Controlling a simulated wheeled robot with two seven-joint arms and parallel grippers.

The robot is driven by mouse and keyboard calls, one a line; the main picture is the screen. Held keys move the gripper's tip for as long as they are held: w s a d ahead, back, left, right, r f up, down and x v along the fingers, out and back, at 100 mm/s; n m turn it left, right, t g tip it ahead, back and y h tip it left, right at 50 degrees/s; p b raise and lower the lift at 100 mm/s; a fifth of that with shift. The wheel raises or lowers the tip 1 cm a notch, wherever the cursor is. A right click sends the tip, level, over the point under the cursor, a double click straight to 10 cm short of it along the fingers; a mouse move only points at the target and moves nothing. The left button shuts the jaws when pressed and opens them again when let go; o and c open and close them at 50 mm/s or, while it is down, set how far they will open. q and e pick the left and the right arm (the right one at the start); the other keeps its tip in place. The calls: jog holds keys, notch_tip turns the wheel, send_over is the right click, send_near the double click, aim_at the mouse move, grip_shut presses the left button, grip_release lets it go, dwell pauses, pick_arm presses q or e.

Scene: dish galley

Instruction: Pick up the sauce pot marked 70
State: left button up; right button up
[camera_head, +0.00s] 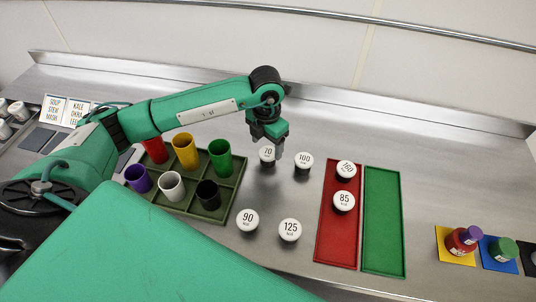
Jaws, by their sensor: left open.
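The sauce pot marked 70 (266,153) stands upright on the steel counter, right of the cup tray, its white lid showing the number. My left gripper (276,155) is open and points down over the pot, in front of part of its lid. I cannot tell whether the fingers touch it or are around it. The pot marked 100 (303,160) stands close by on the right. My right gripper is not in view.
A green tray (238,184) of coloured cups stands left. Pots 90 (247,219) and 125 (290,230) stand nearer. Pots 160 (345,170) and 85 (343,201) sit on the red tray (335,246), beside an empty green tray (383,222).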

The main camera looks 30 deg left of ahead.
aim_at(267, 153)
pick_arm(q)
jog(key=shift+f+p, duration=0.35)
notch_tip(267, 153, down, 4)
jog(key=shift+w+r+p, duration=0.1)
jog(key=shift+r+p, duration=0.15)
jog(key=shift+p, duration=0.55)
jog(key=shift+f, duration=0.45)
jog(key=shift+c, duration=0.2)
jog(key=c, duration=0.9)
